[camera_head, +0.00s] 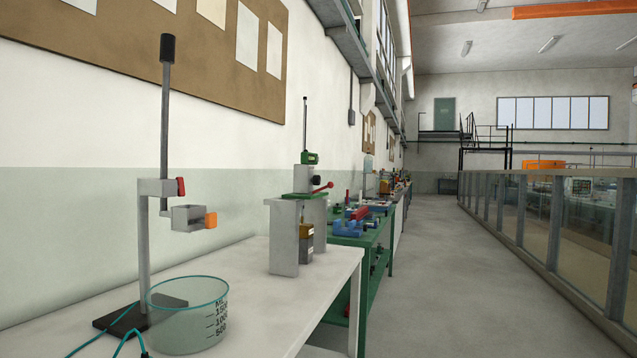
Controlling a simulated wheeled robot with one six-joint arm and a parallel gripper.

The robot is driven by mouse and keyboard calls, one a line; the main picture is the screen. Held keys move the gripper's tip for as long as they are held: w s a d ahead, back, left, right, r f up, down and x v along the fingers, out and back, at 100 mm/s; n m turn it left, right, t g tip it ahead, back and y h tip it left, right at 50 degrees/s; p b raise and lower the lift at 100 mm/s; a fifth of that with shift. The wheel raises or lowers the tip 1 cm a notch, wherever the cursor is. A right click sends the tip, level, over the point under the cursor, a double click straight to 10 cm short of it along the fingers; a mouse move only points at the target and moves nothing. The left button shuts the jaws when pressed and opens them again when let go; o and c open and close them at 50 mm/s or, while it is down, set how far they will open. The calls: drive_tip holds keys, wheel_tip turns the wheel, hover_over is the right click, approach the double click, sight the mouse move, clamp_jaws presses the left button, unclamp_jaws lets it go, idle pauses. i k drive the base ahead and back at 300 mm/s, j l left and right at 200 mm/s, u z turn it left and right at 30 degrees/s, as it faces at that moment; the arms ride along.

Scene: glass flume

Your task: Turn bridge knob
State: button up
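A grey bridge-shaped stand (284,235) stands on the near white table at the left. A green plate (301,195) lies on its top, with a green block (309,157) and a thin upright rod above it. A lever with a red knob (329,185) sticks out to the right from the top of the stand. I cannot tell whether this is the bridge knob. A small brown and dark block (306,240) sits under the stand. My gripper is not in view, and nothing shows near the stand.
A clamp stand (143,230) and a glass beaker (188,315) with teal tubing share the white table (270,330). A green bench (375,240) with tools stands behind. The aisle floor (440,270) is clear up to the glass flume (545,215) at right.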

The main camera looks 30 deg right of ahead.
sight(317, 179)
drive_tip(key=l+z, duration=0.25)
drive_tip(key=l, duration=1.95)
